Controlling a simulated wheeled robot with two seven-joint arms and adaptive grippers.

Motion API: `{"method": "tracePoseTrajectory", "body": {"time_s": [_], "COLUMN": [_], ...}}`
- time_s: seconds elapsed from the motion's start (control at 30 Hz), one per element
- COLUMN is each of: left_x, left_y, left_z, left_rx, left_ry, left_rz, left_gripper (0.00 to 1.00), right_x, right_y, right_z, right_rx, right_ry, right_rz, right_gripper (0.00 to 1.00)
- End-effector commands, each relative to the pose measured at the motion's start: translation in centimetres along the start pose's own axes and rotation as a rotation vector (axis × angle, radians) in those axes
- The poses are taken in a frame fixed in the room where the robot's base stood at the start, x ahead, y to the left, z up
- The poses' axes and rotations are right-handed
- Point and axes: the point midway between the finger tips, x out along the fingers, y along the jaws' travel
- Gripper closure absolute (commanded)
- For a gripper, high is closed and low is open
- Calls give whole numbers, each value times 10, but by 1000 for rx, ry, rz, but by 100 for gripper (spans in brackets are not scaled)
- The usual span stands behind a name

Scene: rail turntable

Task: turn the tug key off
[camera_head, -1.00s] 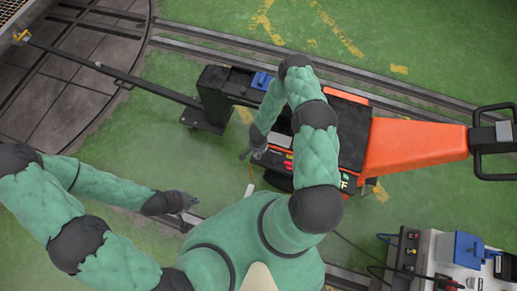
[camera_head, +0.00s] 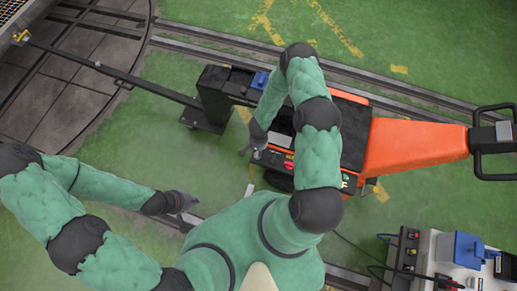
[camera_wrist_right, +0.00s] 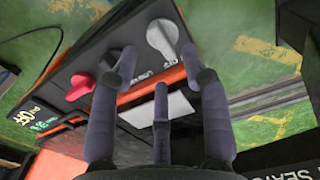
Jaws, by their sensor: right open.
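The orange and black tug (camera_head: 412,145) stands right of centre in the head view. Its dark control panel (camera_wrist_right: 98,50) fills the upper left of the right wrist view. The panel carries a red knob (camera_wrist_right: 80,87), a small grey metal piece (camera_wrist_right: 112,56) and a round pale grey knob (camera_wrist_right: 162,38); I cannot tell which is the key. My right gripper (camera_wrist_right: 160,62) is open, its fingers pointing at the panel and spread below the pale knob, with no clear contact. It also shows beside the panel in the head view (camera_head: 246,147). My left gripper (camera_head: 186,201) hangs low, apart from the tug; its jaws are unclear.
A bench with a blue box (camera_head: 463,249) stands at the lower right. A black tow bar (camera_head: 130,78) runs from the tug towards the turntable (camera_head: 85,60). Rails cross the green floor (camera_head: 215,40). A blue piece (camera_head: 261,80) sits on the tug.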

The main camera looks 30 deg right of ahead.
Motion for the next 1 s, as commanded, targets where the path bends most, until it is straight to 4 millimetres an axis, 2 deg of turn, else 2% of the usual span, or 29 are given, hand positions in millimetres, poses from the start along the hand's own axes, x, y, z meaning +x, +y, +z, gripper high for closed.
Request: {"method": "tracePoseTrajectory", "body": {"time_s": [0.03,0.2,0.4,0.6,1.0], "left_x": [0,0,0,0,0], "left_y": [0,0,0,0,0], "left_z": [0,0,0,0,0], "left_rx": [0,0,0,0,0], "left_ry": [0,0,0,0,0], "left_rz": [0,0,0,0,0], "left_gripper": [100,100,100,100,100], "right_x": [-12,-44,-68,-75,-75], "right_y": [0,0,0,0,0], "right_z": [-1,-1,0,1,0], "right_rx": [-1,-1,-1,-1,0], "right_ry": [3,2,1,-1,0], "right_rz": [-2,-2,-1,0,0], "right_gripper": [54,54,54,54,54]}}
